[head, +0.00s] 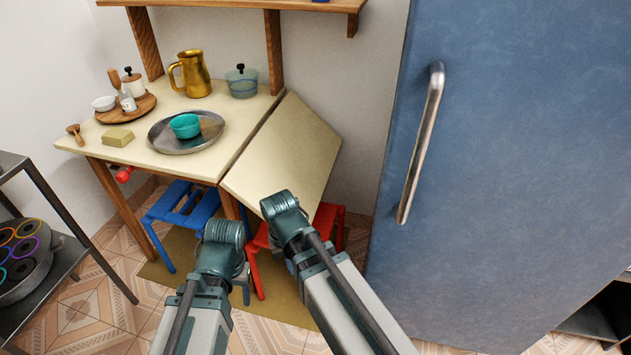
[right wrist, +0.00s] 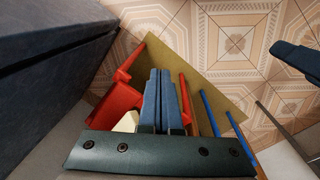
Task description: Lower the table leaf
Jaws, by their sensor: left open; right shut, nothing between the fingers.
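The cream table leaf (head: 290,150) hangs off the right edge of the wooden table (head: 215,170) and slopes down to the right in the head view, neither level nor vertical. My right gripper (right wrist: 165,72) is shut and empty in the right wrist view, above the mat and red stool. In the head view my right wrist covers the leaf's near lower corner; I cannot tell whether it touches. My left gripper (head: 245,290) is open, pointing down in front of the table, mostly hidden behind its own wrist. A small cream patch beside my right fingers may be part of the leaf.
A red stool (head: 328,213) stands under the leaf and a blue stool (head: 183,208) under the table. A tray (head: 160,141) with a teal bowl (head: 186,125) rests on the tabletop. A blue fridge (head: 510,170) stands at right, a metal rack (head: 75,262) at left.

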